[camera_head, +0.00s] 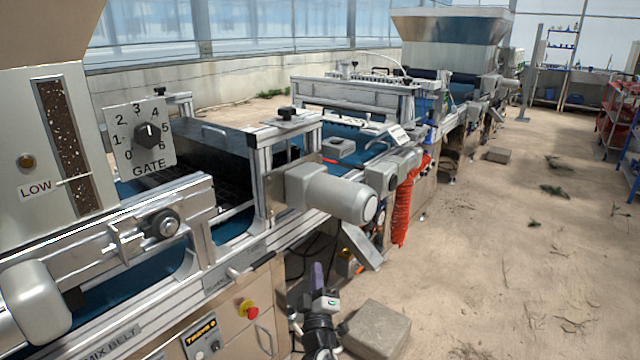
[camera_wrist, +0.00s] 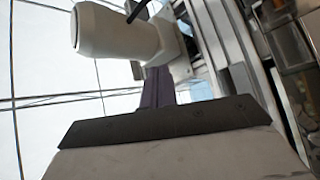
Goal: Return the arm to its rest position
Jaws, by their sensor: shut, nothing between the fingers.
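My gripper (camera_head: 317,275) shows at the bottom middle of the head view, low in front of the seeder line and pointing up. Its purple-grey fingers are together with nothing between them. In the wrist view the shut fingers (camera_wrist: 158,88) rise from the wide dark gripper body (camera_wrist: 165,122). A light motor housing (camera_wrist: 115,32) stands beyond the fingertips in the wrist view; I cannot tell whether they touch it. In the head view the gripper is below the grey cylindrical motor (camera_head: 340,195) on the machine's side, apart from it.
The seeder line (camera_head: 225,240) runs from the lower left to the back right. A gate dial (camera_head: 138,136) and a red stop button (camera_head: 248,308) are on it. An orange coiled hose (camera_head: 403,205) hangs from its side. A concrete block (camera_head: 377,328) lies right of my gripper. Open floor (camera_head: 490,260) spreads right.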

